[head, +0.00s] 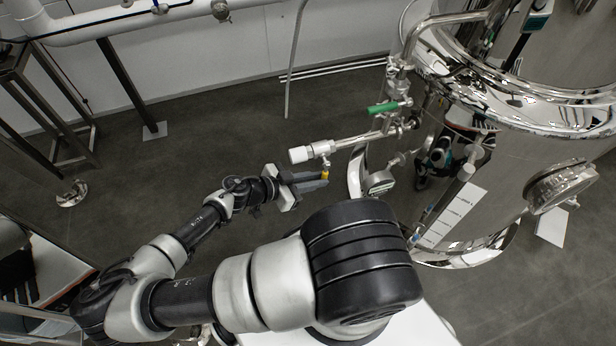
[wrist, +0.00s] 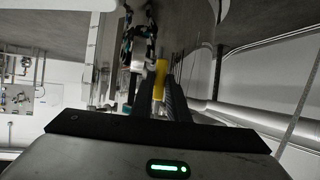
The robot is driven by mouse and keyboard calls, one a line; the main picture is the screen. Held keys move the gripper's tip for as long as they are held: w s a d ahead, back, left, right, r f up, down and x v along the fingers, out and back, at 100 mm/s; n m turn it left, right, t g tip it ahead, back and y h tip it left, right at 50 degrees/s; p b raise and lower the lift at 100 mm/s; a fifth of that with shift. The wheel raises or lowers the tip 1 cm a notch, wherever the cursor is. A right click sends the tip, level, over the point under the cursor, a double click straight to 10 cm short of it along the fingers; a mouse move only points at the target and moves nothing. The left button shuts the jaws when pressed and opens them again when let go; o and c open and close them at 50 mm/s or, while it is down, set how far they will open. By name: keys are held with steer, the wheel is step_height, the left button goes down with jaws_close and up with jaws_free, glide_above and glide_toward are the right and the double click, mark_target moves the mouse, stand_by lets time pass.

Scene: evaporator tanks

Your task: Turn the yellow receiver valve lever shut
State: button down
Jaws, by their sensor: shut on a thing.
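The yellow valve lever (head: 325,174) is a small yellow piece below a metal pipe with a white end (head: 311,151), left of the large steel tank. My gripper (head: 322,180) reaches it from the left, with its dark fingers at the lever. In the wrist view the yellow lever (wrist: 160,80) stands between the two dark fingers of my gripper (wrist: 162,92), and they are shut on it. The fingers hide part of the lever. I cannot tell the exact angle of the lever against its pipe.
A green-handled valve (head: 383,107) sits on the piping above and right of the lever. The polished tank (head: 520,150) fills the right side. Open dark floor (head: 200,145) lies to the left.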

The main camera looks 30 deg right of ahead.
steer(key=shift+d+f+h, duration=0.15)
steer(key=shift+d+h, duration=0.1)
steer(key=shift+h, duration=0.15)
steer(key=c, duration=2)
jaws_free()
steer(key=shift+d, duration=0.1)
steer(key=p+v, duration=0.2)
steer(key=v, duration=1.5)
steer(key=shift+a, duration=0.25)
steer(key=shift+s, duration=0.1)
